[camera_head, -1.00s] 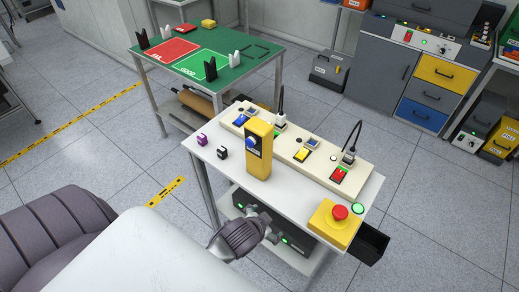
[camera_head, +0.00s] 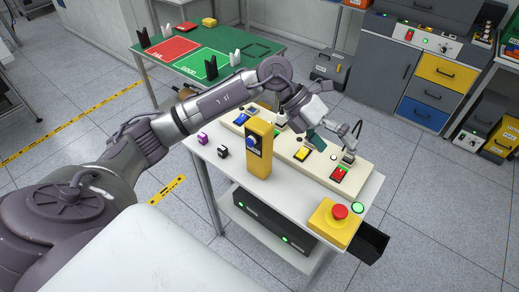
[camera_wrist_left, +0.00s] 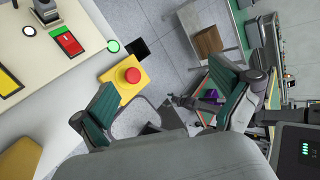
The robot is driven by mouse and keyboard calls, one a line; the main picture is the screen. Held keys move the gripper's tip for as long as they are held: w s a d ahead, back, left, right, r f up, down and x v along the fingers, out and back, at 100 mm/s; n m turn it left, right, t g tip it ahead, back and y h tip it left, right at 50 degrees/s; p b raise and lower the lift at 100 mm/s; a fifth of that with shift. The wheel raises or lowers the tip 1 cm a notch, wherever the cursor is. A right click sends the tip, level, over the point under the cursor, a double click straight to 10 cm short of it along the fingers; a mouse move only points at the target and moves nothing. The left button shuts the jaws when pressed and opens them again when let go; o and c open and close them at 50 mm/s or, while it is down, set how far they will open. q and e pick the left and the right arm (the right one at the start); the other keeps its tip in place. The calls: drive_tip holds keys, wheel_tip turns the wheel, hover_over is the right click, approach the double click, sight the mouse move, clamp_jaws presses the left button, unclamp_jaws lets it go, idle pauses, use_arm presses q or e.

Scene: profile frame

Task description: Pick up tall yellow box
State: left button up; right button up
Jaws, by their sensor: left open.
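The tall yellow box (camera_head: 259,150) stands upright on the white table, with a blue round button on its front face. My left arm reaches in from the left, behind and above the box. My left gripper (camera_head: 318,140) is over the cream control panel, to the right of the box and apart from it. In the left wrist view, the green-padded fingers of my left gripper (camera_wrist_left: 160,105) are spread wide with nothing held between them. A yellow surface (camera_wrist_left: 20,160) at that view's lower left appears to be part of the tall box. My right gripper does not show.
The cream panel (camera_head: 362,183) carries buttons and plugs. A yellow emergency-stop box (camera_head: 335,224) sits at the white table's right end. Small purple (camera_head: 203,138) and black (camera_head: 223,152) pieces lie left of the tall box. A green-topped table (camera_head: 270,48) stands behind.

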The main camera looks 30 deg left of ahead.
use_arm(q)
drive_tip(key=w+a+y, duration=0.1)
drive_tip(key=a+y, duration=0.5)
drive_tip(key=a, duration=0.8)
wheel_tip(320, 180, up, 3)
drive_tip(key=n+y, duration=0.2)
drive_tip(key=y, duration=0.2)
hover_over(257, 125)
drive_tip(key=shift+s+a+f+g, duration=0.15)
drive_tip(key=shift+a+g, duration=0.1)
drive_tip(key=shift+g, duration=0.15)
wheel_tip(257, 125, down, 7)
drive_tip(key=shift+f+p, duration=0.1)
drive_tip(key=shift+p, duration=1.05)
drive_tip(key=shift+f, duration=0.5)
drive_tip(key=shift+d+f+p, duration=0.15)
drive_tip(key=shift+f+p, duration=0.15)
drive_tip(key=shift+p, duration=0.2)
drive_tip(key=f+p, duration=0.1)
drive_tip(key=w+f+p, duration=0.1)
drive_tip(key=f, duration=0.1)
drive_tip(key=shift+d+f, duration=0.2)
drive_tip(key=shift+f, duration=0.6)
drive_tip(key=shift+c, duration=0.2)
